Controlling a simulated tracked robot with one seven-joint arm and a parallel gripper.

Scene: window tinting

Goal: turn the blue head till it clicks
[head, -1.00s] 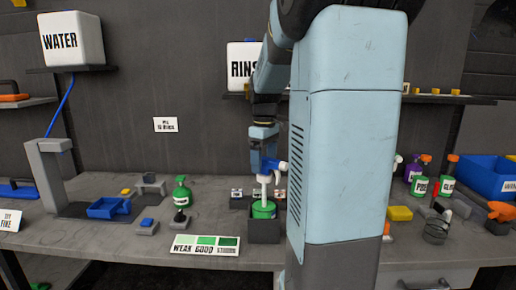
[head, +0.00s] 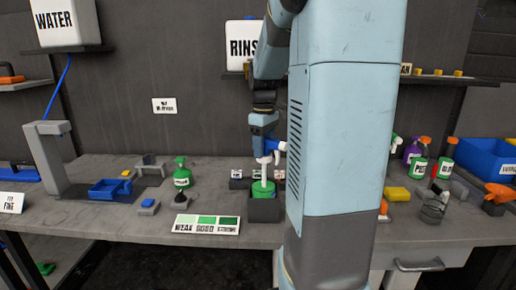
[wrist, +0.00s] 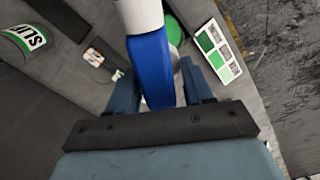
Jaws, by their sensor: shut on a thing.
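The blue head (head: 278,147) has a white nozzle and sits atop a thin white stem (head: 264,173). The stem runs down to a green bottle (head: 263,189) in a dark block (head: 264,209) on the bench. My gripper (head: 264,146) is shut on the head from above. In the wrist view the blue head (wrist: 150,70) lies between the fingers of my gripper (wrist: 158,88), with its white part (wrist: 140,14) pointing to the top edge. I cannot tell whether the head is seated on the bottle, as its underside is hidden.
Farther right are a yellow sponge (head: 397,194), several bottles and a blue bin (head: 485,165).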

